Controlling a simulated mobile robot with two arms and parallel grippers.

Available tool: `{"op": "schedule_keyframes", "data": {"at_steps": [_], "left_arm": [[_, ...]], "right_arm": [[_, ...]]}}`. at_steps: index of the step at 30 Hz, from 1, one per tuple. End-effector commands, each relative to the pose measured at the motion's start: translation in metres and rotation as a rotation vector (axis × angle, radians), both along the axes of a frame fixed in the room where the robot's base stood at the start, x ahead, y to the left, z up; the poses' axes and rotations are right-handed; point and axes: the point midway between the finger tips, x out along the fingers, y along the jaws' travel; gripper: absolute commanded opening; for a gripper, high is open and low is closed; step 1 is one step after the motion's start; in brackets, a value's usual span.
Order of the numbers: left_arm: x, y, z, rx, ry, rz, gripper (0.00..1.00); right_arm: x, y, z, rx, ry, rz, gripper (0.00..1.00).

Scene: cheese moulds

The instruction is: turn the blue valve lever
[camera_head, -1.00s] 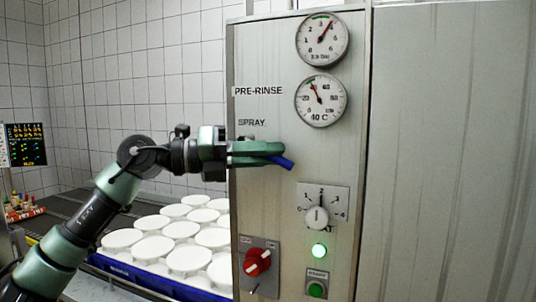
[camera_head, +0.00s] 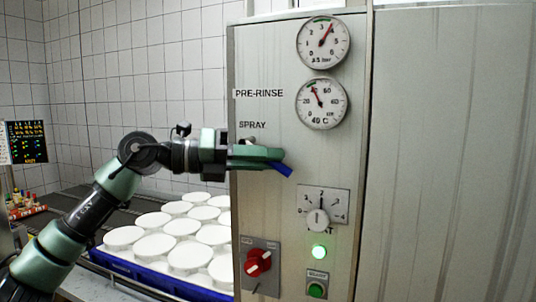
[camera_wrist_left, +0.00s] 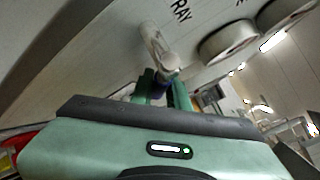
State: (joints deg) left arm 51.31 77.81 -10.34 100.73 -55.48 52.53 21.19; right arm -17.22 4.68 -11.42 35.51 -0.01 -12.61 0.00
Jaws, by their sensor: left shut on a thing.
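The blue valve lever (camera_head: 283,170) is on the grey panel, just below the "SPRAY" label. Its blue end points right and slightly down past my gripper's fingertips. My left gripper (camera_head: 268,155) comes in from the left and is shut on the lever. In the left wrist view the fingers (camera_wrist_left: 163,92) close around the lever by a metal valve fitting (camera_wrist_left: 158,48); most of the lever is hidden there. My right gripper is not in view.
The panel (camera_head: 270,210) also carries two round gauges (camera_head: 323,42), a dial (camera_head: 318,219), a red rotary switch (camera_head: 258,263), a lit green lamp (camera_head: 319,252) and a green button (camera_head: 316,290). White moulds (camera_head: 188,256) fill a blue tray (camera_head: 150,277) at lower left.

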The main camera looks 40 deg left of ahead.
Motion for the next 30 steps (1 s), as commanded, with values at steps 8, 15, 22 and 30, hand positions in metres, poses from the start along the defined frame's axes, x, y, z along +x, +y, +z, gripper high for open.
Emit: {"op": "schedule_keyframes", "data": {"at_steps": [8,15,22,30], "left_arm": [[0.0,0.0,0.0,-0.002,-0.001,-0.001,0.25],[-0.004,0.004,-0.002,-0.002,0.001,0.001,0.25],[-0.03,0.031,-0.003,-0.001,0.0,0.004,0.25],[-0.053,0.053,0.003,-0.002,0.0,0.002,0.25]], "right_arm": [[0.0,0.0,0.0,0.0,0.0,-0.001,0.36],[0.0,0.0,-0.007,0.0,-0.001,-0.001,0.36],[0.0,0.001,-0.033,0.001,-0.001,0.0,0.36],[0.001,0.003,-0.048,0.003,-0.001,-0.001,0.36]]}}
